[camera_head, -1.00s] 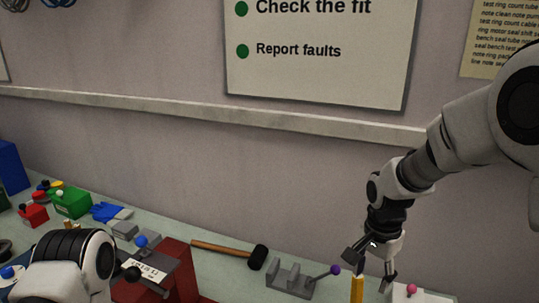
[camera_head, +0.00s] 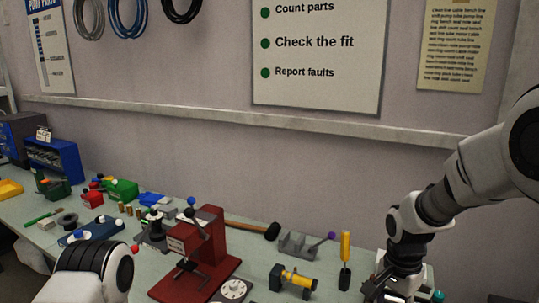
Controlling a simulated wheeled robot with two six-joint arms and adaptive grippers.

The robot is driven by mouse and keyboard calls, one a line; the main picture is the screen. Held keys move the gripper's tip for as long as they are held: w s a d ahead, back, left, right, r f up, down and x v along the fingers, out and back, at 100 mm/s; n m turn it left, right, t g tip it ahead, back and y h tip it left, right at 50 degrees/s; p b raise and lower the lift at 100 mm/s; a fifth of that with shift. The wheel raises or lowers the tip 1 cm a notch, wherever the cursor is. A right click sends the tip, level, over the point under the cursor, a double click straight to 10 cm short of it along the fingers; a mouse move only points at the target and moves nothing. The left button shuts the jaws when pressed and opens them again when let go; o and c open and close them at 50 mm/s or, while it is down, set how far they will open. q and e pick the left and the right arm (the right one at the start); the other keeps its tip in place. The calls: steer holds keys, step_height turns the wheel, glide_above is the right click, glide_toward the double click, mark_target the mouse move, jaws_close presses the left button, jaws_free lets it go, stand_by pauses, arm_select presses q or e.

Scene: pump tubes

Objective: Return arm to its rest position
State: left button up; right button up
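My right gripper (camera_head: 385,290) hangs low at the lower right, pointing down over the bench. Its fingers look spread and nothing shows between them; the tips are partly cut off by the bottom edge. The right arm comes in from the right edge, bent downward. My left arm's rounded link (camera_head: 95,270) shows at the lower left; its gripper is not in view. A yellow-handled tool (camera_head: 345,247) stands upright just left of my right gripper, apart from it.
A red press (camera_head: 205,240) stands mid-bench. A yellow cylinder on a stand (camera_head: 296,280), a white dial (camera_head: 233,290), a hammer (camera_head: 255,229) and a grey block (camera_head: 295,245) lie near it. A green box (camera_head: 122,189) and blue rack (camera_head: 55,160) are further left. The wall rises behind.

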step_height(320, 180, down, 9)
steer(key=g+b, duration=0.1)
steer(key=g, duration=0.1)
steer(key=s+f+n+g+b, duration=0.2)
steer(key=s+f+n+b, duration=0.35)
steer(key=s+f, duration=2.25)
arm_select(q)
step_height(320, 180, down, 7)
steer(key=w, duration=0.1)
steer(key=shift+w, duration=0.35)
arm_select(e)
steer(key=w+n+t, duration=0.2)
steer(key=w+r+n+t, duration=0.1)
steer(key=w+n+t, duration=0.1)
steer(key=n, duration=0.1)
steer(key=shift+w+d, duration=0.1)
steer(key=shift+w, duration=0.1)
arm_select(q)
steer(key=shift+r, duration=0.1)
arm_select(e)
steer(key=shift+s, duration=0.1)
